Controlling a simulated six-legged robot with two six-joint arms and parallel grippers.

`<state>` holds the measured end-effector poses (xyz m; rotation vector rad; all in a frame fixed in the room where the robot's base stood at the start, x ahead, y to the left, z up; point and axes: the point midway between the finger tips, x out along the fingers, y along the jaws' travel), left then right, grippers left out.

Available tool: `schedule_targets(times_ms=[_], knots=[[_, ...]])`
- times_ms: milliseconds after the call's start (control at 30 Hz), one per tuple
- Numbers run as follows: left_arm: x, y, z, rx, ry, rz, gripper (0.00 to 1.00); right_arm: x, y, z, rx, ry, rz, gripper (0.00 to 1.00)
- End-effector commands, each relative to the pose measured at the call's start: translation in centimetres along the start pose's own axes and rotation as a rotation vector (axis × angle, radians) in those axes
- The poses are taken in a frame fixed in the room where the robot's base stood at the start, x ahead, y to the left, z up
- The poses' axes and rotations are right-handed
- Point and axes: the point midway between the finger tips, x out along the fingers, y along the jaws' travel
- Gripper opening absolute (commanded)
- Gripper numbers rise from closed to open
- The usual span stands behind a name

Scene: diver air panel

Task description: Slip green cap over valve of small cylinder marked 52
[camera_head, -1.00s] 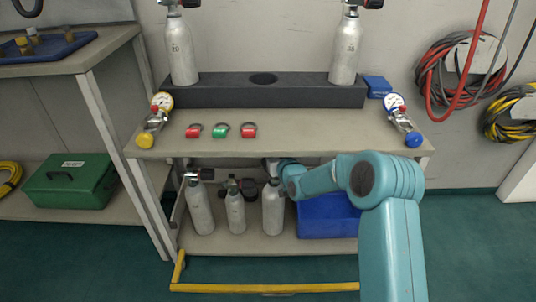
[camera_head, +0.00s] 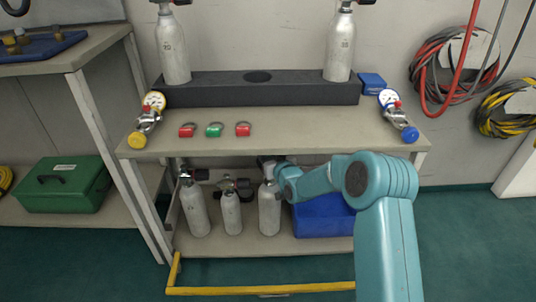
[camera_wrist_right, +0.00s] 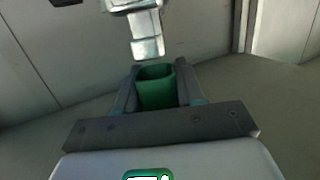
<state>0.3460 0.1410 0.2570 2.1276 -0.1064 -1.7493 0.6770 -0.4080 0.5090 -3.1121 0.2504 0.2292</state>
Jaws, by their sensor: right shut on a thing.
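The green cap (camera_wrist_right: 156,92) sits between the fingers of my right gripper (camera_wrist_right: 157,88) in the right wrist view, its open end up. A silver valve part (camera_wrist_right: 147,36) hangs just above and slightly left of the cap, apart from it in the picture. In the head view, grey small cylinders stand on the lower shelf: left (camera_head: 195,210), middle (camera_head: 231,214) and right (camera_head: 269,212). I cannot read which is marked 52. My right arm reaches in beside the right cylinder's top; its gripper is largely hidden there. My left gripper is not in view.
A blue bin (camera_head: 325,218) fills the lower shelf's right side. A yellow rail (camera_head: 260,291) runs low in front. Two larger cylinders (camera_head: 172,48) stand in a dark rack (camera_head: 290,92).

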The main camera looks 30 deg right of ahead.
Motion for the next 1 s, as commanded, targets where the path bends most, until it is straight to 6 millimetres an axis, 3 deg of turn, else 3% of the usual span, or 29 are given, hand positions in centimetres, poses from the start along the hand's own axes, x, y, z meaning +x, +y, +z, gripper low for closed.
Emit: schedule_targets(times_ms=[367,1000], knots=[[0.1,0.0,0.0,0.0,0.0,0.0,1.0,0.1,-0.1,0.0,0.0,0.0,-0.001,0.1],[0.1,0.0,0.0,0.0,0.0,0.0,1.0,0.4,-0.1,1.8,-0.001,0.0,-0.001,0.1]])
